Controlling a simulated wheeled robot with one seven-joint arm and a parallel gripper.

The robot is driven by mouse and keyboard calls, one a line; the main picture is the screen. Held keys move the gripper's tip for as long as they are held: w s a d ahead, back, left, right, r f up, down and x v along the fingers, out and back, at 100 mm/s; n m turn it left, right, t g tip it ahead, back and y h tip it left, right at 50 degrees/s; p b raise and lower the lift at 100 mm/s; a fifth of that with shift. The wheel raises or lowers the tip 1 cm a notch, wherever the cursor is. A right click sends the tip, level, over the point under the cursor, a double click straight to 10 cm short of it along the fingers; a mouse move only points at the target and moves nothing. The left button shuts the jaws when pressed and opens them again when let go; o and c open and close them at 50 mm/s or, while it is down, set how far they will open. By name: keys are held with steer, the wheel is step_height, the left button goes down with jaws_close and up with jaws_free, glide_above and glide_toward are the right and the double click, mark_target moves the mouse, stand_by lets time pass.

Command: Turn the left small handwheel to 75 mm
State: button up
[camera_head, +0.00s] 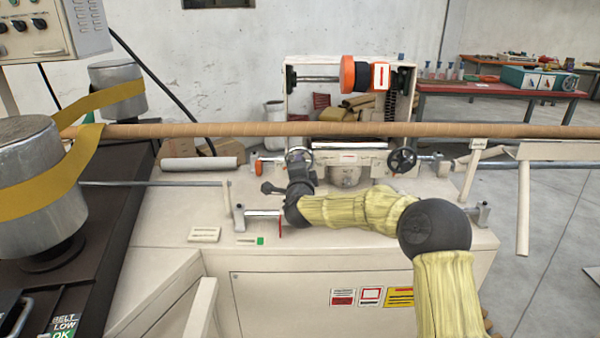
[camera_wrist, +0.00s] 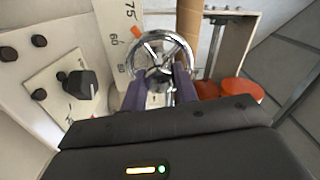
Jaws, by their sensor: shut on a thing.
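The left small handwheel (camera_wrist: 164,42) is a chrome spoked wheel in the wrist view, straight ahead of my gripper (camera_wrist: 159,82). The two dark fingers straddle its lower part and are shut on it. In the head view my gripper (camera_head: 300,162) reaches the left handwheel on the machine bench and mostly hides it. A pale scale (camera_wrist: 117,45) with the numbers 75 and 60 stands left of the wheel. An orange pointer (camera_wrist: 137,32) lies at the scale's edge, between 60 and 75 and seemingly closer to 60. The exact reading cannot be told.
A black handwheel (camera_head: 403,160) sits to the right on the bench. A long brown tube (camera_head: 450,130) crosses above the arm. A panel with dark knobs (camera_wrist: 66,85) is left of the fingers. Silver drums with a yellow belt (camera_head: 40,165) stand at the left.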

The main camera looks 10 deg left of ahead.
stand_by(0.3)
steer(key=o, duration=1)
steer(key=shift+c, duration=0.2)
steer(key=shift+s, duration=0.15)
steer(key=b+v, duration=0.1)
steer(key=v, duration=1.6)
